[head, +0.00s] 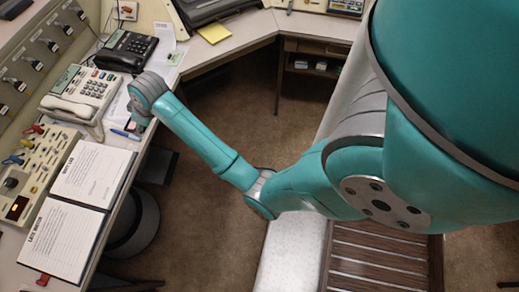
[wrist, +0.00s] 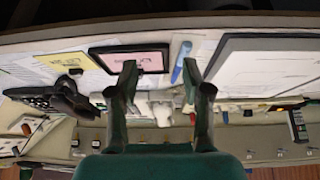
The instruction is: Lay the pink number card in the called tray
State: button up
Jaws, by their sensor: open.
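The pink card (wrist: 140,58) lies flat in a black border on the desk in the wrist view, just beyond my left fingertip. In the head view, the end of my arm (head: 145,100) is by the desk's edge. Two dark-edged flat holders with white lettered sheets, one farther (head: 93,172) and one nearer (head: 62,240), lie at left.
A blue pen (wrist: 181,62) lies right of the card, and a yellow note (wrist: 62,60) lies to its left. A pale phone (head: 80,100) and a black phone (head: 126,50) stand behind the holders. A switch panel (head: 30,170) borders them at left.

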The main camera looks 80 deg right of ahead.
jog(key=s+a+f+t, duration=0.2)
jog(key=s+a+f, duration=0.35)
jog(key=s, duration=0.45)
jog(key=s+a+f+t, duration=0.2)
jog(key=s+a+f, duration=0.4)
jog(key=s, duration=0.4)
jog(key=s+a+r+t, duration=0.2)
jog(key=s+a+r, duration=0.1)
jog(key=s+r, duration=0.6)
jog(key=s+a+r+t, duration=0.3)
jog(key=s+r, duration=0.6)
jog(key=s, duration=0.6)
jog(key=shift+a+r, duration=0.2)
jog(key=shift+a, duration=0.05)
jog(key=shift+w, duration=0.1)
